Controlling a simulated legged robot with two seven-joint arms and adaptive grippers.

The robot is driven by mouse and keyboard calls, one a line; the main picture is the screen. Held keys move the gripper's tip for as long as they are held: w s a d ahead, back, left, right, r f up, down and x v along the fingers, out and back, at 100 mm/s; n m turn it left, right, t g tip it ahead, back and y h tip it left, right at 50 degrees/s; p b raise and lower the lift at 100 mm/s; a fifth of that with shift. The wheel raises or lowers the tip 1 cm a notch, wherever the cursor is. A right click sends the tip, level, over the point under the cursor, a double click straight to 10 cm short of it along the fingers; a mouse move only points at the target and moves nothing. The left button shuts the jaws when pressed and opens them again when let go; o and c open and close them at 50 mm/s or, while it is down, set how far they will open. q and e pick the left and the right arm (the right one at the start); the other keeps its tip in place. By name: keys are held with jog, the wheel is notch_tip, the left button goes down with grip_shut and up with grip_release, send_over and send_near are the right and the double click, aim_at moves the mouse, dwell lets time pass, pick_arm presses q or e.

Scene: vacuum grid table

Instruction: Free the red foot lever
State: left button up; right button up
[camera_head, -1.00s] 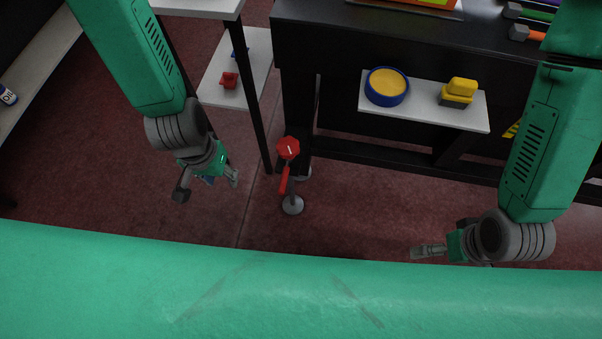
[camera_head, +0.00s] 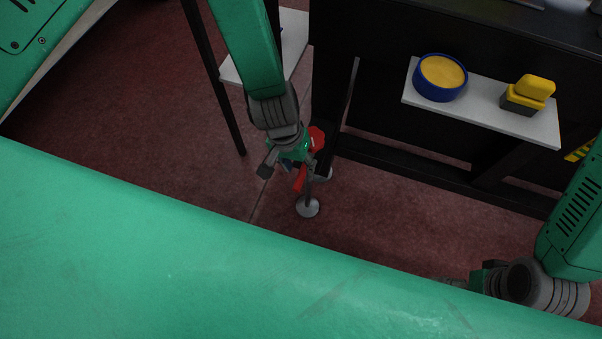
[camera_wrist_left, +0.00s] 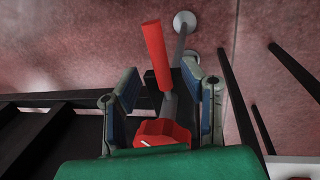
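The red foot lever (camera_head: 299,181) is a red bar on a grey stand with round metal feet, low over the floor. A red octagonal knob (camera_head: 317,138) sits at its upper end. My left gripper (camera_head: 288,167) is over the lever and partly hides it. In the left wrist view, my left gripper (camera_wrist_left: 163,86) is open, its fingers on either side of the lever's grey arm, with the red bar (camera_wrist_left: 154,55) beyond and the knob (camera_wrist_left: 163,133) near the palm. Contact cannot be told. My right gripper (camera_head: 460,283) is at lower right, mostly hidden by my green body.
A black table frame (camera_head: 420,165) stands just behind the lever. Another white shelf (camera_head: 293,40) is at upper left. The red floor is clear in front.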

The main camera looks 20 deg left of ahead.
aim_at(303, 171)
pick_arm(q)
jog(key=shift+d+f+b, duration=0.15)
jog(key=shift+f+b, duration=0.05)
jog(key=shift+f, duration=0.5)
jog(key=shift+d+f+b, duration=0.15)
jog(key=shift+f+b, duration=0.05)
jog(key=shift+f, duration=0.5)
grip_shut()
